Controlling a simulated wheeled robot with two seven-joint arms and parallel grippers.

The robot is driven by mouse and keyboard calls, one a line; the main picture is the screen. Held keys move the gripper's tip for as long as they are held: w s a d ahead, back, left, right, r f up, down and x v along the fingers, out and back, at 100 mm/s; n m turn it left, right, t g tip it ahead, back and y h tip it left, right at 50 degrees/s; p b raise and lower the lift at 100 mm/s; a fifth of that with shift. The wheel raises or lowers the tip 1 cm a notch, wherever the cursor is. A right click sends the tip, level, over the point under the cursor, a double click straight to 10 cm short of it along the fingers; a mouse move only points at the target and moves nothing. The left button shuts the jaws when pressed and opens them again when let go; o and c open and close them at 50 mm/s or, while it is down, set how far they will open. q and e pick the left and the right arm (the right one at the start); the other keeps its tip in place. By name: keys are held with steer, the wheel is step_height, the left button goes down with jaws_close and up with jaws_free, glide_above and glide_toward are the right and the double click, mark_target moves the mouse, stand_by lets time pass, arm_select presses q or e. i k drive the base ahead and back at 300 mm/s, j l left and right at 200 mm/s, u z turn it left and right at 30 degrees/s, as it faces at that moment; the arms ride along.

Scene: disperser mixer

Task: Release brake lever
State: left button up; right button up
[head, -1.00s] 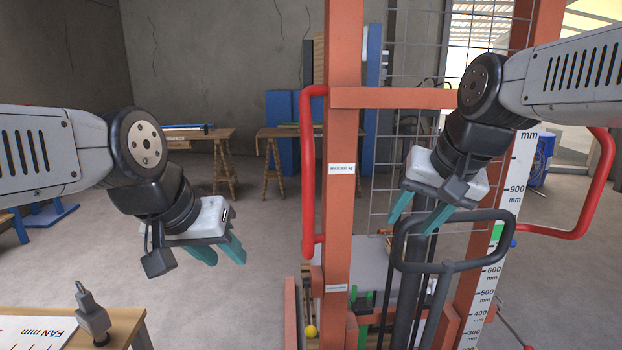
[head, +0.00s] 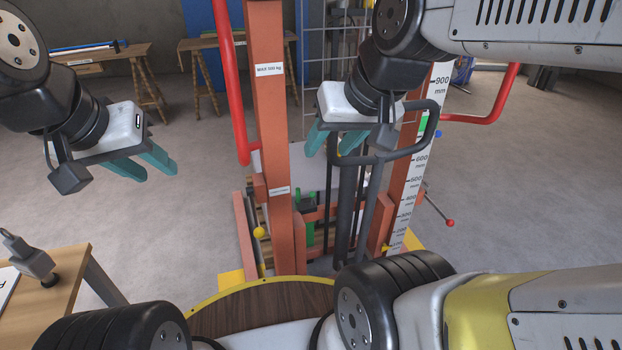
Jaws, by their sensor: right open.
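An orange stacker frame (head: 268,110) stands ahead with a dark looped handle (head: 431,128). A thin rod with a red ball knob (head: 450,223) sticks out low at its right side. A yellow ball knob (head: 259,232) sits low at its left side. I cannot tell which of these is the brake lever. My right gripper (head: 322,148) is open, with teal fingers pointing down close to the looped handle; I see nothing between them. It is well above the red knob. My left gripper (head: 148,172) is open and empty over bare floor, left of the frame.
Red bent bars (head: 228,80) flank the frame. A height scale (head: 411,180) stands at its right. A wooden table (head: 62,285) with a grey device (head: 28,258) is at lower left. The floor (head: 510,190) to the right is clear.

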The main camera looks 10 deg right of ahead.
mark_target(450, 223)
steer(key=z, duration=1.8)
steer(key=l+u, duration=0.2)
steer(key=l, duration=1.3)
steer(key=i, duration=0.55)
